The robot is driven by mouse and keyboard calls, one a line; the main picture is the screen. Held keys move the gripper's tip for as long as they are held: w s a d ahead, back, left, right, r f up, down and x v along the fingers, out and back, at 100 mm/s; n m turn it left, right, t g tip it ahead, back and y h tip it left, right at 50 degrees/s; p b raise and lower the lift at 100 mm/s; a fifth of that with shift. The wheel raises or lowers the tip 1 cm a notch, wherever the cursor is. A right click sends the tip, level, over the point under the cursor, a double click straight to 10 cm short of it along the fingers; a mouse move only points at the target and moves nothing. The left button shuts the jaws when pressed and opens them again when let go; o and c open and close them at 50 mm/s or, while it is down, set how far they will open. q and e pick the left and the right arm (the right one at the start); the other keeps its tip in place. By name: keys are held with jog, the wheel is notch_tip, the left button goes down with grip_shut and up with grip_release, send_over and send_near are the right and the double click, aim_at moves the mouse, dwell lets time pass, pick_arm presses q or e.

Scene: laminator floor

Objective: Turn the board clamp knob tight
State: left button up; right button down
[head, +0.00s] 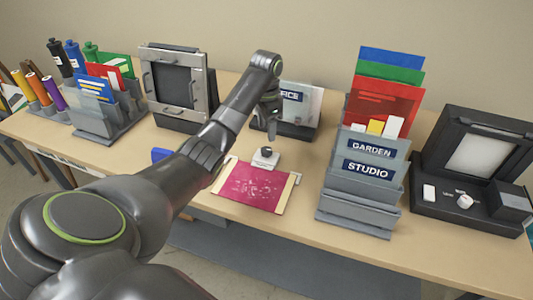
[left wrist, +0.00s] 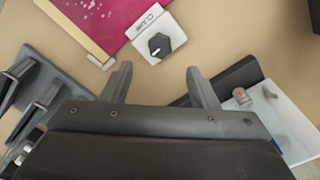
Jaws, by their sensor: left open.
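The board clamp knob is a small black knob (left wrist: 159,44) with a white mark, on a white clamp block (left wrist: 176,34) with partly readable lettering. The block also shows in the head view (head: 264,160), at the back edge of a dark pink board (head: 250,188) with pale specks and light wooden side strips. My left gripper (left wrist: 159,80) is open and empty, its two fingers apart and pointing toward the knob without touching it. In the head view the left gripper (head: 271,128) hangs over the table just behind the clamp. My right gripper is not in view.
A grey rack labelled GARDEN and STUDIO (head: 362,185) stands to the right of the board. A white-fronted holder (head: 305,105) is behind the gripper. A grey framed device (head: 174,85) stands at back left, a black machine (head: 475,165) at right. Bare table lies around the clamp.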

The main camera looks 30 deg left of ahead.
aim_at(266, 149)
pick_arm(q)
notch_tip(266, 149, down, 5)
jog(key=b, duration=0.3)
jog(key=shift+f+b, duration=0.15)
jog(key=shift+b, duration=0.15)
jog(key=shift+f, duration=1.4)
